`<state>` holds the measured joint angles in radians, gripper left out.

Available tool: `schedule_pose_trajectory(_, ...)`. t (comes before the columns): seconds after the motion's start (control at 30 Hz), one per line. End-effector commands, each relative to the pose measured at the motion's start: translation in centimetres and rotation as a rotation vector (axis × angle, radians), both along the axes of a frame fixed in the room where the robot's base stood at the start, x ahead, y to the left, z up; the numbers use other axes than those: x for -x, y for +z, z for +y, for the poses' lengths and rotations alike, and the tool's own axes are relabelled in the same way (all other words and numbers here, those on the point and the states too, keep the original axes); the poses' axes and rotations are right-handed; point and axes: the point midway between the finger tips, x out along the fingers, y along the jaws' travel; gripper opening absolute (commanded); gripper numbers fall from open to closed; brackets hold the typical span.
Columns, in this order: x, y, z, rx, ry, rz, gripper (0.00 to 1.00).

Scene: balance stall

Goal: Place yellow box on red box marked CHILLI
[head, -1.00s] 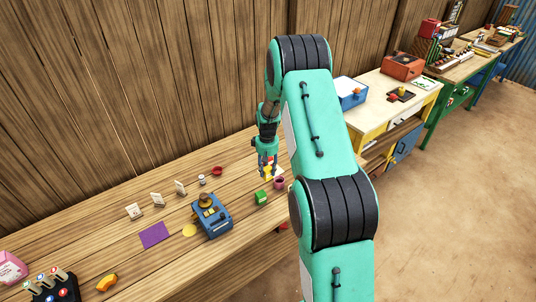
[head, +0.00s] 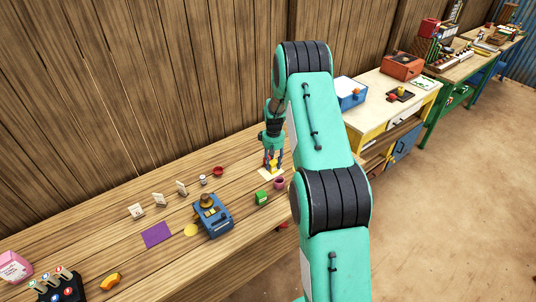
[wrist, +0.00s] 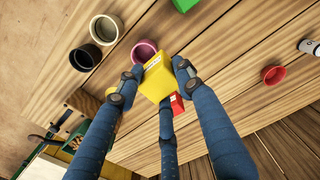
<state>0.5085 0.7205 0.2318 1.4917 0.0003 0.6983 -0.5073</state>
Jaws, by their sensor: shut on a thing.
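The yellow box (wrist: 157,78) is held between my gripper's fingers (wrist: 153,76) in the wrist view. A white label with unreadable print shows on its side. In the head view my gripper (head: 273,160) is over the right part of the wooden table, with the yellow box (head: 271,164) in it. A red box (wrist: 177,104) shows just past the yellow box in the wrist view. It is mostly hidden by the yellow box and a finger, and no CHILLI marking is readable. I cannot tell whether the two boxes touch.
A pink cup (wrist: 144,51), a cream cup (wrist: 106,29) and a black cup (wrist: 85,57) stand near the gripper. A green box (head: 262,197), a red bowl (head: 218,171) and a blue scale (head: 213,218) are also on the table. A pale card (head: 270,174) lies below the gripper.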

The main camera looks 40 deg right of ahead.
Motion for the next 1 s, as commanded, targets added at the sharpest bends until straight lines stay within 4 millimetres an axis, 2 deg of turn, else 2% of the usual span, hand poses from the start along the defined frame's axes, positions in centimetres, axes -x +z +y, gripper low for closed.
schedule_pose_trajectory(1.0, -10.9, -1.2, -5.8, 0.001, 0.000, -0.002, 0.05)
